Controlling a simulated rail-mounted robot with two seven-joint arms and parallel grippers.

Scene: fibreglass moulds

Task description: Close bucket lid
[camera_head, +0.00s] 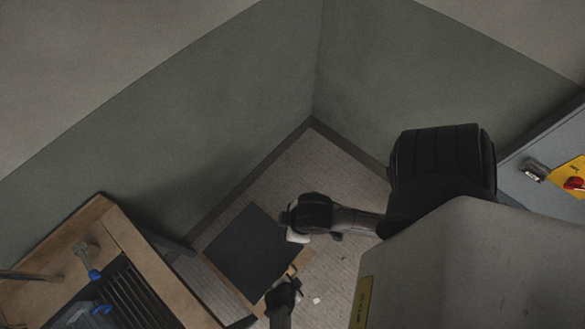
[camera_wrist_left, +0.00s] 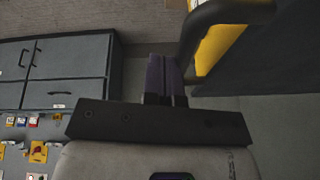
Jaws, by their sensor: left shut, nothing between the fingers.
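My left gripper (camera_wrist_left: 166,78) shows in the left wrist view, its dark fingers together with nothing between them. I cannot make out a bucket or its lid in either view.
A yellow object (camera_wrist_left: 214,48) with a dark bar is near the left fingers. A grey cabinet (camera_wrist_left: 68,66) stands at the left, with switches below it. In the head view, a wooden bench (camera_head: 165,268) with tools is lower left, and a dark square panel (camera_head: 242,250) lies on the floor.

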